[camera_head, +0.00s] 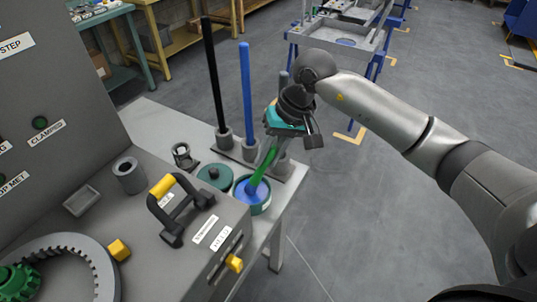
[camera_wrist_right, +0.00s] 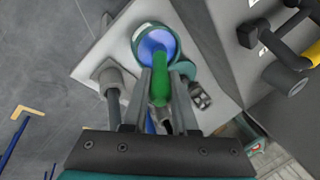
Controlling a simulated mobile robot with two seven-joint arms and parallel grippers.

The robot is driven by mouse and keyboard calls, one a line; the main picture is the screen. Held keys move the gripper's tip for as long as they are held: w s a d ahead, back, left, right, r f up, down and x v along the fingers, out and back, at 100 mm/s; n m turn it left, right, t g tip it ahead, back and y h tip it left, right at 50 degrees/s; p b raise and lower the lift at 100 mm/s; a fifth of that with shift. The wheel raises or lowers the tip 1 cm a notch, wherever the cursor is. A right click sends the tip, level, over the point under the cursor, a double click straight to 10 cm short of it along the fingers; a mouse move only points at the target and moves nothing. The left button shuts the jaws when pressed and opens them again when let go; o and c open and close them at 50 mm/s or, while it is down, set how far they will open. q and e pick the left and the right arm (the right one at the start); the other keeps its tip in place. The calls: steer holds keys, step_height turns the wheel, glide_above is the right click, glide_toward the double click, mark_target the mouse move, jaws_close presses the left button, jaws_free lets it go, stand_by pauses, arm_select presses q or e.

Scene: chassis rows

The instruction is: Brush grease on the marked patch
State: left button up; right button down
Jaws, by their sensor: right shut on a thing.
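My right gripper (camera_head: 280,145) is shut on a green-handled brush (camera_head: 262,168) over the right end of the bench. The brush slants down into an open teal grease pot (camera_head: 256,209) holding blue grease (camera_head: 241,189). In the right wrist view the brush (camera_wrist_right: 159,88) sits between the two fingers, its lower end over or in the blue grease (camera_wrist_right: 155,42). I cannot tell how deep the bristles are, as their tip does not show clearly. No marked patch can be made out. My left gripper is not in view.
A teal lid (camera_head: 213,177) lies beside the pot. Black (camera_head: 210,75) and blue (camera_head: 245,85) rods stand upright behind. A black handle with a yellow grip (camera_head: 162,186), a ring gear (camera_head: 98,262) and a grey labelled panel (camera_head: 55,90) are at left.

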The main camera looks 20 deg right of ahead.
steer(key=shift+s+f+b, duration=0.1)
steer(key=shift+f+b, duration=0.1)
steer(key=shift+b, duration=0.25)
stand_by(1.6)
steer(key=shift+r+p, duration=1.6)
steer(key=shift+r, duration=2.05)
